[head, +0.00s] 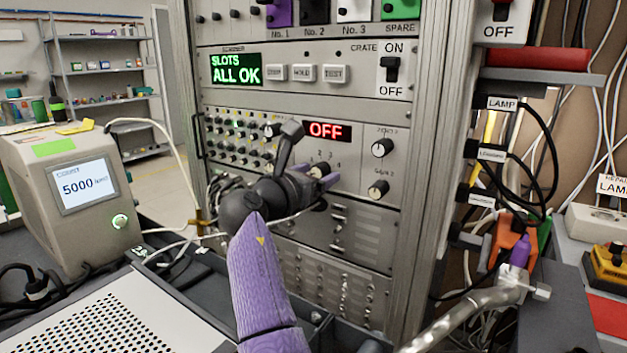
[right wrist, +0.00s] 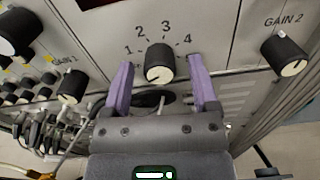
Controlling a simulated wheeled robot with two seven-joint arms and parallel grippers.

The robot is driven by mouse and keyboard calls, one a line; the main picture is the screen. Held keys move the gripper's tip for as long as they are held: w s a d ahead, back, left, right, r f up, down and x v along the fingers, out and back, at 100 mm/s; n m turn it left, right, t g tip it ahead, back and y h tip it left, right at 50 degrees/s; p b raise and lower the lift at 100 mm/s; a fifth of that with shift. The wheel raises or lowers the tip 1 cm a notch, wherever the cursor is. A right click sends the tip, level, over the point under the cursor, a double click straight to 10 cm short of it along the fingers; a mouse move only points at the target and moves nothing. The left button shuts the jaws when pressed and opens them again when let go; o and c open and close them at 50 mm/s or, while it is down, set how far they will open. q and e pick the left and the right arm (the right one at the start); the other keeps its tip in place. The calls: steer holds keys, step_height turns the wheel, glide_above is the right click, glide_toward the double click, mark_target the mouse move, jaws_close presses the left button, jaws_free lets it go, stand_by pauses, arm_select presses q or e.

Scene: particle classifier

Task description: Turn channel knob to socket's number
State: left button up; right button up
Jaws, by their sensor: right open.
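The channel knob (right wrist: 160,62) is black with a pale front face, below printed numbers 1 to 4 on the rack panel. I cannot tell clearly which number it points to. My right gripper (right wrist: 161,76) is open, its purple fingers on either side of the knob with gaps. In the head view the right gripper (head: 312,182) is at the panel below the red OFF display (head: 326,131). Numbered positions No. 1, No. 2 and No. 3 at the rack top have purple (head: 279,13), black (head: 315,11) and white (head: 353,10) pieces. My left gripper is not in view.
The GAIN 2 knob (right wrist: 285,54) sits right of the channel knob, and the GAIN 1 knob (right wrist: 72,86) left. Cables hang left of the panel. A beige box (head: 28,165) reading 5000 stands at left. Labelled cables, including LAMP (head: 502,103), hang right of the rack.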

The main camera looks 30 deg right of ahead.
steer(key=shift+c, duration=1.7)
jaws_close()
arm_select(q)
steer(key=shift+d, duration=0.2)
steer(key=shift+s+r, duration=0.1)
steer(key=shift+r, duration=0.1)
